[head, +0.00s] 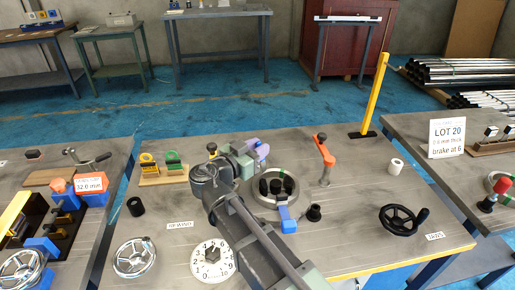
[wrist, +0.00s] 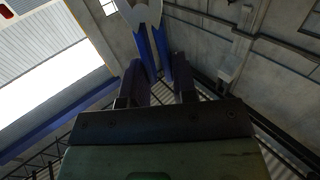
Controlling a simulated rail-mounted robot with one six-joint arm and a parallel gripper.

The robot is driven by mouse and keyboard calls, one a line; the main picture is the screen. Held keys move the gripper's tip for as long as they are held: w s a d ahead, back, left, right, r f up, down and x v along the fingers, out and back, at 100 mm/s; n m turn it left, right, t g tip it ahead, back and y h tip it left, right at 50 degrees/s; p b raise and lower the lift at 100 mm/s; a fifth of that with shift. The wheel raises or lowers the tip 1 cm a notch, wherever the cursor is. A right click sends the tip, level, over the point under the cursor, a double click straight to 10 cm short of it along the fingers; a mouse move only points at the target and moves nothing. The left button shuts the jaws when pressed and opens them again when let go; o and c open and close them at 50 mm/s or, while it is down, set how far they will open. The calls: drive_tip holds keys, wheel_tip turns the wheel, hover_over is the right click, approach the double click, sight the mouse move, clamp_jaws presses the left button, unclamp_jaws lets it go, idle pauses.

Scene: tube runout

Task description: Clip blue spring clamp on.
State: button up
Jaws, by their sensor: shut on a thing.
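My gripper (wrist: 158,82) is shut on the handles of the blue spring clamp (wrist: 160,45). In the wrist view the clamp's pale grey jaws point away from my fingers, against the wall and ceiling. In the head view my gripper (head: 259,150) is above the table, behind the grey ring fixture (head: 262,201); the clamp cannot be made out clearly there. The ring surrounds several black round pieces (head: 276,186) and has a blue block (head: 287,220) at its front. A yellow clamp (head: 148,163) and a green clamp (head: 173,160) stand on a wooden rack (head: 150,181).
An orange-topped post (head: 325,152) and a yellow upright (head: 376,90) stand right of the ring. A black handwheel (head: 402,220), white roll (head: 396,166), black cup (head: 314,212) and numbered dial (head: 212,260) are also on the table. My arm crosses the middle front.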

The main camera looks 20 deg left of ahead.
drive_tip(key=shift+f, duration=0.1)
drive_tip(key=shift+f+b, duration=1)
drive_tip(key=shift+b, duration=0.15)
drive_tip(key=shift+f, duration=0.1)
drive_tip(key=o, duration=0.7)
drive_tip(key=shift+s, duration=0.1)
drive_tip(key=v, duration=1)
drive_tip(key=shift+s+a, duration=0.2)
drive_tip(key=shift+s, duration=0.1)
